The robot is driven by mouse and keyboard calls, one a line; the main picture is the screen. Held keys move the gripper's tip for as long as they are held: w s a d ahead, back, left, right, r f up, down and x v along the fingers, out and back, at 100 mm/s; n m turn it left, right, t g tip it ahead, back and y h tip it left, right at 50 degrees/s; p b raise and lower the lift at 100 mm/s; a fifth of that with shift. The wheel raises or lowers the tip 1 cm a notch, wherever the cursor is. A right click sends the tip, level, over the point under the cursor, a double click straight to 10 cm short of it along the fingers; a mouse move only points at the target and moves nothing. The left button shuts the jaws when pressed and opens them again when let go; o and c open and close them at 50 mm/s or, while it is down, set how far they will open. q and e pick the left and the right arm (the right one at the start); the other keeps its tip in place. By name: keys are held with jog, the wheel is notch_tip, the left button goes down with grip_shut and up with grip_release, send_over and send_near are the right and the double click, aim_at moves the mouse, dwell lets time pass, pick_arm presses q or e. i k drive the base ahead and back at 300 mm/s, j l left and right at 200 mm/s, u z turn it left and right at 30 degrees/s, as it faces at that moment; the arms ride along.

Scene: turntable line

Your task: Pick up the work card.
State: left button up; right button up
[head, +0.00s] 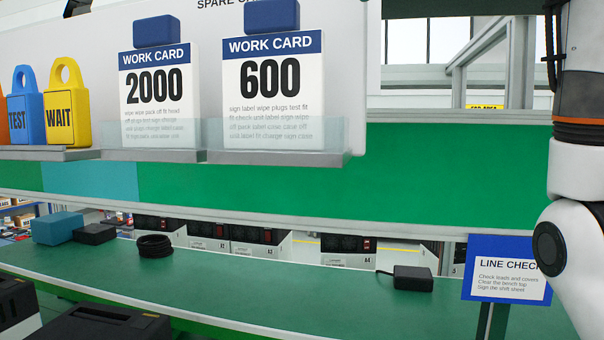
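Two work cards stand side by side in clear-fronted holders on the white board. The left work card (155,94) reads 2000 and has a blue block-shaped top. The right work card (273,86) reads 600 and also has a blue block on top. The clear lip of the shelf covers the lower part of each card. Neither gripper is in view. A white arm link of mine (587,250) comes down at the right edge, apart from the cards.
Blue TEST (23,105) and yellow WAIT (60,108) tags stand left of the cards. Below, the green bench (255,291) holds a teal box (57,229), a black coil (155,246) and a black adapter (412,278). A LINE CHECK sign (508,270) stands at the right.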

aim_at(160, 81)
jog(key=k, duration=2)
